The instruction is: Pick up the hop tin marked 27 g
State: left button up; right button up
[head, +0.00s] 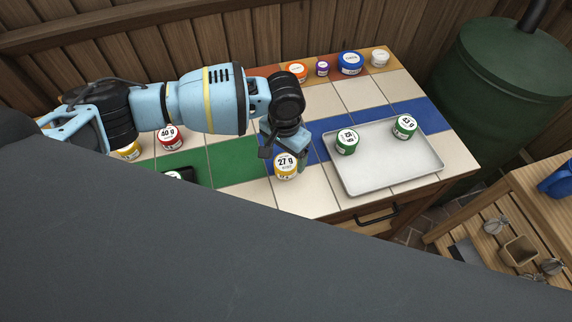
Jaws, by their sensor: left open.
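The hop tin marked 27 g (286,168) is yellow with a white label and stands on the tiled table near its front edge. My left gripper (285,151) is open, pointing down right at this tin. Its fingers partly hide behind the wrist and the tin, so I cannot tell whether they touch it. My right gripper does not show.
A metal tray (391,176) to the right holds two green tins, one marked 43 g (404,126) and one (347,141). A red tin marked 60 g (169,138) and a yellow tin (129,151) stand left. Several small tubs, including a blue one (350,63), line the back.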

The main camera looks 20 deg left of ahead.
aim_at(286, 162)
pick_arm(q)
notch_tip(286, 162, down, 5)
jog(key=shift+w+b, duration=0.15)
jog(key=shift+b, duration=0.15)
jog(key=c, duration=1.1)
jog(key=shift+o, duration=0.2)
jog(key=shift+r, duration=0.1)
jog(key=shift+d+r, duration=0.1)
jog(key=shift+r, duration=0.4)
notch_tip(286, 162, up, 2)
jog(key=shift+r, duration=0.1)
jog(key=s+d, duration=0.2)
jog(key=d, duration=0.3)
jog(key=s+d+r, duration=0.1)
jog(key=s+d, duration=0.1)
jog(key=d, duration=0.3)
jog(key=s+d, duration=0.2)
jog(key=d, duration=0.2)
jog(key=shift+d+r, duration=0.3)
jog(key=shift+d, duration=0.1)
